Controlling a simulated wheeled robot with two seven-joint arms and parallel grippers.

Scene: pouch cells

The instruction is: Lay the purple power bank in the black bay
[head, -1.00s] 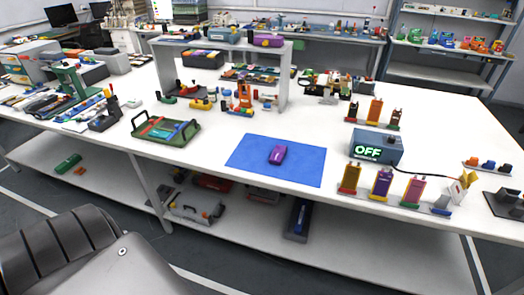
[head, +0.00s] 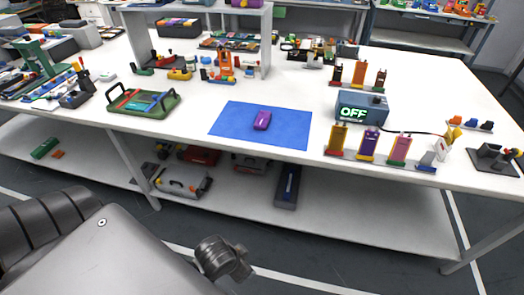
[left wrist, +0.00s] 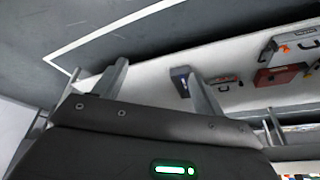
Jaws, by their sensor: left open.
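The purple power bank (head: 262,120) lies flat on the blue mat (head: 232,122) near the table's front edge in the head view. No gripper touches it. A black bay cannot be picked out with certainty; a dark holder (head: 490,160) stands at the table's right end, and its inside is too small to read. My left gripper (left wrist: 160,85) shows in the left wrist view, open and empty, its two fingers apart with floor and the lower shelf behind them. Its fingers cannot be made out in the head view. My right gripper is in neither view.
A grey-blue box (head: 362,107) reading OFF stands right of the mat. A front row of coloured holders with upright packs (head: 369,142) stands before it. A green tray (head: 145,101) lies to the left. Cases (head: 183,182) lie on the lower shelf.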

